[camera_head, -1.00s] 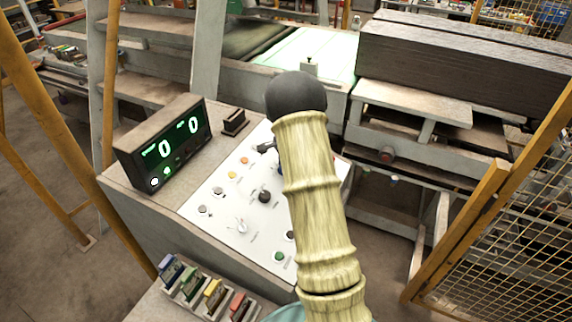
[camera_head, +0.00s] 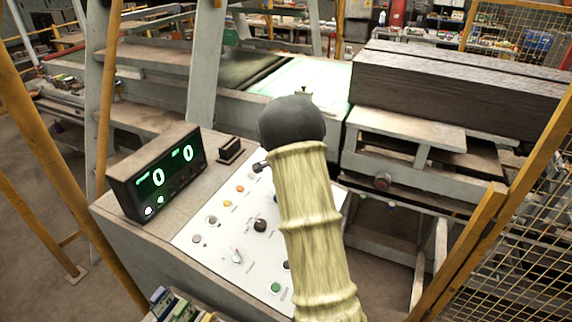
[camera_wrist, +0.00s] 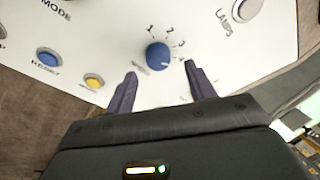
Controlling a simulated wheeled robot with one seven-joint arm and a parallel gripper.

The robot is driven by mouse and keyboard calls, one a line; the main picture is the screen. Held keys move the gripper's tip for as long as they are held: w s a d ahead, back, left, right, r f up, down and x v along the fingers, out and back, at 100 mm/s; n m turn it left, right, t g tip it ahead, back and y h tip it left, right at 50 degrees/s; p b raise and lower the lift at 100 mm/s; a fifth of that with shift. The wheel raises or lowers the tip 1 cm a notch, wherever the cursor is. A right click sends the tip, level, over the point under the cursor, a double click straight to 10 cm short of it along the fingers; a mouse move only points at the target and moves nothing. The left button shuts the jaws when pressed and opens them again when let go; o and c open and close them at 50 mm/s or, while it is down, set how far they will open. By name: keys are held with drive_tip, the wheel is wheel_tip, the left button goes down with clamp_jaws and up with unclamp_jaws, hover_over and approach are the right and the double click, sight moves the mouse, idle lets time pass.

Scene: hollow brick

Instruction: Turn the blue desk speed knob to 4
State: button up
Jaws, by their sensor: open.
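The blue speed knob (camera_wrist: 158,55) sits on the white control panel in the wrist view. Numbers 1, 2 and 3 curve around its upper right; a further mark near the right finger is too unclear to read. A short white line on the knob points to the right. My gripper (camera_wrist: 160,71) is open, one finger to the knob's lower left and one to its lower right, with nothing held. I cannot tell whether either finger touches the knob. In the head view my arm hides my gripper and most or all of this knob.
A yellow button (camera_wrist: 94,81) and a blue button (camera_wrist: 48,57) lie left of the knob, a lamps control (camera_wrist: 246,10) upper right. In the head view, the panel (camera_head: 215,255) carries other knobs and buttons. A display (camera_head: 160,174) reading 0 and 0 stands left.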

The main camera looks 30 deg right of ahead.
drive_tip(key=b+v, duration=0.3)
drive_tip(key=v, duration=1)
drive_tip(key=shift+r, duration=0.2)
drive_tip(key=s+a+f+n+b, duration=0.1)
drive_tip(key=s+a+f+n, duration=0.5)
drive_tip(key=s, duration=0.5)
drive_tip(key=s+a+f+n+b, duration=0.1)
drive_tip(key=s+a+f+n, duration=0.5)
drive_tip(key=s+a+n, duration=0.4)
drive_tip(key=shift+s+a+f+n, duration=0.2)
drive_tip(key=shift+s+a+n, duration=0.2)
drive_tip(key=shift+s+a, duration=0.55)
drive_tip(key=shift+s+d, duration=0.1)
